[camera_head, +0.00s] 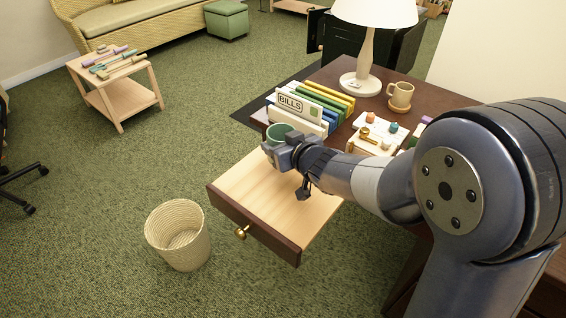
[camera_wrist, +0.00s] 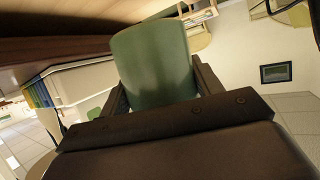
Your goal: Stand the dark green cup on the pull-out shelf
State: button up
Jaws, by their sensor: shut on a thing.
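The dark green cup (camera_head: 279,131) is between the fingers of my gripper (camera_head: 281,148), which is shut on it. In the head view the cup shows over the far end of the pull-out shelf (camera_head: 250,185), close to the desk; its lower part is hidden behind my gripper. In the wrist view the cup (camera_wrist: 155,60) fills the space between the two dark fingers. I cannot tell whether its base touches the shelf. The shelf is pulled out, with a pale wooden top, a dark front and a brass knob (camera_head: 242,232). Its visible top is bare.
On the desk (camera_head: 432,98) are a row of binders with a BILLS sign (camera_head: 298,106), a lamp (camera_head: 364,75), a tan mug (camera_head: 400,95) and a white tray (camera_head: 375,127) of small items. A wicker basket (camera_head: 180,236) stands on the floor left of the shelf.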

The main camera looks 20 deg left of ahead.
jog(key=shift+f+b, duration=1)
jog(key=shift+f, duration=1.35)
jog(key=shift+f, duration=0.1)
jog(key=o, duration=1.1)
jog(key=shift+c, duration=0.2)
jog(key=shift+r, duration=0.2)
jog(key=p+v, duration=0.3)
jog(key=v, duration=0.9)
